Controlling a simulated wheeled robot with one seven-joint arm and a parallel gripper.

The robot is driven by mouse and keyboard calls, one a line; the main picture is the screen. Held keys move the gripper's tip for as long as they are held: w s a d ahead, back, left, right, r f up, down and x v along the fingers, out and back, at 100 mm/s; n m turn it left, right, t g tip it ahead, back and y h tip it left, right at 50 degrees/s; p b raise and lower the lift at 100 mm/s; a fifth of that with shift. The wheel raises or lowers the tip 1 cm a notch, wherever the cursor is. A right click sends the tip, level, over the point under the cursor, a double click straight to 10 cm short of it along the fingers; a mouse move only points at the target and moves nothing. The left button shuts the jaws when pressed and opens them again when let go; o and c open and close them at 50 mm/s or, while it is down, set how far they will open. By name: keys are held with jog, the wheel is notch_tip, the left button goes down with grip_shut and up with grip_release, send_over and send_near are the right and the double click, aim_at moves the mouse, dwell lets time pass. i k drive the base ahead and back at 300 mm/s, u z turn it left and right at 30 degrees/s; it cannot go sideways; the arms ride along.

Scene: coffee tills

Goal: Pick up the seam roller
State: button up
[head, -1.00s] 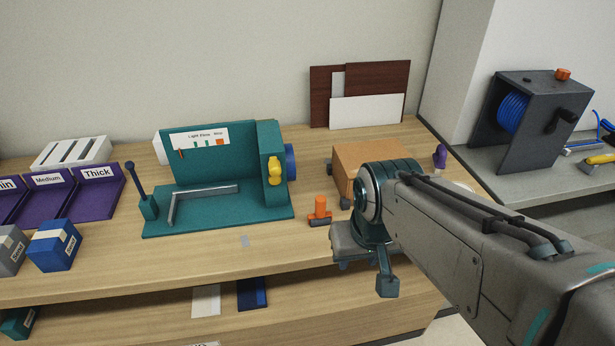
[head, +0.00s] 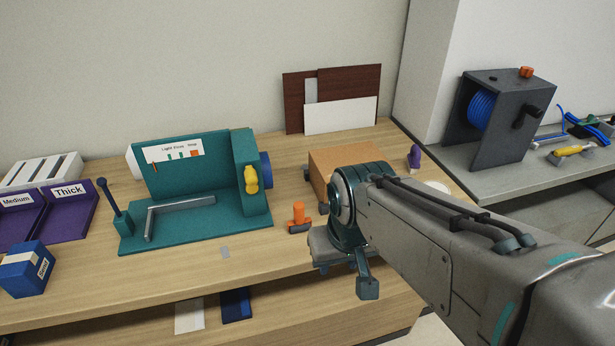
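I cannot tell for certain which thing is the seam roller. A small tool with a yellow handle (head: 573,151) lies on the grey bench at the right. A small orange upright piece on a dark base (head: 299,214) stands on the wooden bench, just left of my gripper in the picture. A purple-handled piece (head: 414,156) stands behind my arm. My gripper (head: 358,277) hangs over the front of the wooden bench. One finger shows clearly; the rest is hidden by the wrist, so its opening cannot be read.
A brown box (head: 345,160) is partly behind my wrist. A teal fixture (head: 190,185) with a yellow knob stands left of it. A dark reel stand with blue hose (head: 510,115) is on the grey bench (head: 480,178). Purple trays (head: 70,225) are at the left.

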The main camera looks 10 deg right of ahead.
aim_at(300, 224)
jog(key=z, duration=1.95)
jog(key=k, duration=1.25)
jog(key=u, duration=1.85)
jog(key=i, duration=1)
